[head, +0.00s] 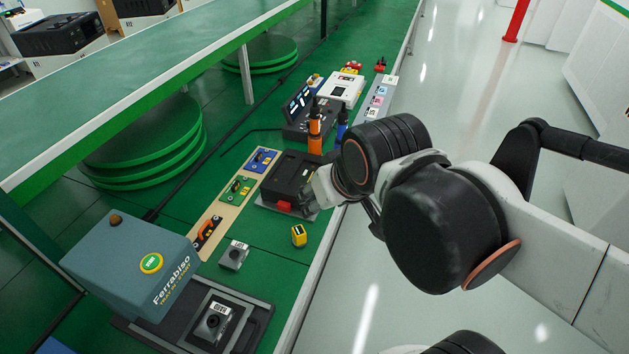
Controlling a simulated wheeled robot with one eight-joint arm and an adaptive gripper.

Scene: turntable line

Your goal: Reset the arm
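My arm reaches in from the right of the head view, its large black joints and white links hanging over the front edge of the green bench. My gripper (327,192) is mostly hidden behind my wrist. Its visible part is close to a black device with a red piece (284,206) at its front corner. I cannot tell whether the gripper touches the device, or whether its fingers are open or shut.
The green bench (262,260) carries a grey-blue Ferrabiso box (135,265), a black tray (262,318), a small yellow device (299,236), a tan board (222,215) and orange and blue screwdrivers. A green shelf (150,75) overhangs behind. Open floor (480,90) lies right.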

